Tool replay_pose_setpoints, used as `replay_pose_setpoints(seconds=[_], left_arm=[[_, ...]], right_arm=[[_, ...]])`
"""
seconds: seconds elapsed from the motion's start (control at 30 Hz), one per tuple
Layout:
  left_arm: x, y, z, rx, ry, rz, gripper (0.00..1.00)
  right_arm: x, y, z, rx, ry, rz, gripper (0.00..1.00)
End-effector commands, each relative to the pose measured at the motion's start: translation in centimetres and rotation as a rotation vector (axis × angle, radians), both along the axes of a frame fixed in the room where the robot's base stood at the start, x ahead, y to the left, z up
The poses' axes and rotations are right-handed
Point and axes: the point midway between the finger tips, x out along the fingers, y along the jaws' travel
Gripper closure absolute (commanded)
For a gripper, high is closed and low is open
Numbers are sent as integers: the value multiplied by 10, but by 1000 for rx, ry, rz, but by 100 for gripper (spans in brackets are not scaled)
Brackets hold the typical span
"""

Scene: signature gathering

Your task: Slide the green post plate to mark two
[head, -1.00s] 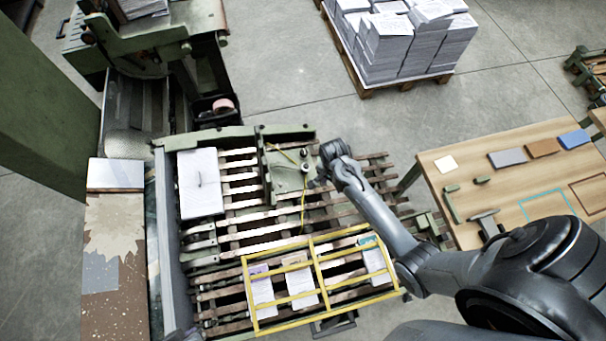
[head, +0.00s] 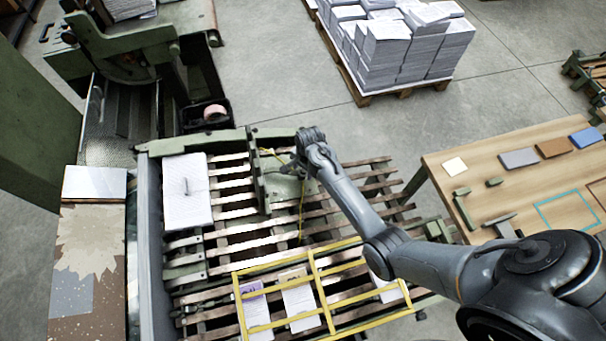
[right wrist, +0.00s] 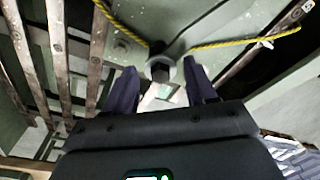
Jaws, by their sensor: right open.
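The green post plate (head: 282,188) stands across the slatted bed, right of the white paper stack (head: 187,190). My right gripper (head: 290,168) is over the plate in the head view, and its wrist hides part of the plate. In the right wrist view the two dark fingers (right wrist: 160,82) are apart. A dark post with a round, pale end (right wrist: 161,67) shows between and just beyond the fingertips; I cannot tell whether they touch it. A yellow cord (right wrist: 232,42) runs from the post. No marks can be read. My left gripper is not in view.
A yellow frame (head: 315,272) lies over several paper stacks at the front of the slatted bed (head: 230,228). A wooden table (head: 500,185) with small blocks stands at the right.

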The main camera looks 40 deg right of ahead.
Motion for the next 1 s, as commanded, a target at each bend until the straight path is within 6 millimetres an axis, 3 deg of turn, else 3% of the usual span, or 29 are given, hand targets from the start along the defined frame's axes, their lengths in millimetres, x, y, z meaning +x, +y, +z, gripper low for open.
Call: replay_pose_setpoints(seconds=[0.1, 0.3, 0.7, 1.0], left_arm=[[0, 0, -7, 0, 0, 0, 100], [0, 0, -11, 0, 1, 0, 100], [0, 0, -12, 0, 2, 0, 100], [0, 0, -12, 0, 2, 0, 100]], right_arm=[[2, 0, -18, 0, 1, -1, 44], [4, 0, -33, -1, -1, 0, 44], [4, 0, -37, -1, -1, 0, 46], [4, 0, -37, -1, 0, 0, 92]])
